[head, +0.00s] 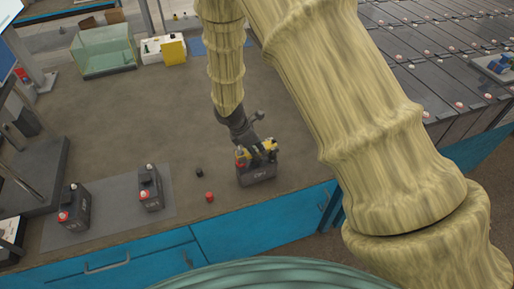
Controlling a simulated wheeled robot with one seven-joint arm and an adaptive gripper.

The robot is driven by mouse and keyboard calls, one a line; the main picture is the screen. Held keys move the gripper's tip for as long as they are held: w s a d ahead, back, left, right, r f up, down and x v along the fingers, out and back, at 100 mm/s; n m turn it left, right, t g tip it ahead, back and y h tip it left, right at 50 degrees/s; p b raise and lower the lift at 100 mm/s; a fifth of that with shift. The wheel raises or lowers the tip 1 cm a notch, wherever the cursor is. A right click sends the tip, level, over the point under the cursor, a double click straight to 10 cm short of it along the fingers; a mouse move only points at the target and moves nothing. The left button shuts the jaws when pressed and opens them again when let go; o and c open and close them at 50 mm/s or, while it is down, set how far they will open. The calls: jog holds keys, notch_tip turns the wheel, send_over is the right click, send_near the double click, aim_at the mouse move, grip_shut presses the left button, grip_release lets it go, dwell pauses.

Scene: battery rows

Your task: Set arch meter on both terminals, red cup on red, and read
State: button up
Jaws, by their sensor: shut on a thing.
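My gripper (263,155) is shut on the yellow arch meter (242,153), at the top of a dark battery (257,177) near the bench's front edge. The meter sits at or just above the battery top. Red shows at its left end, and I cannot tell whether that is the red cup or the red terminal. The fingers hide the right end of the meter and the other terminal. Whether the cups touch the terminals is too small to tell.
A red cap (209,197) and a black cap (199,173) lie on the bench left of the battery. Two more batteries (150,188) (75,208) stand on a grey mat (112,205). A glass tank (104,52) is at the back. The bench middle is clear.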

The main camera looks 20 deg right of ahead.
jog(key=shift+f+b, duration=0.4)
jog(key=shift+f, duration=0.4)
jog(key=o, duration=1.3)
jog(key=shift+r, duration=0.1)
jog(key=v, duration=1.2)
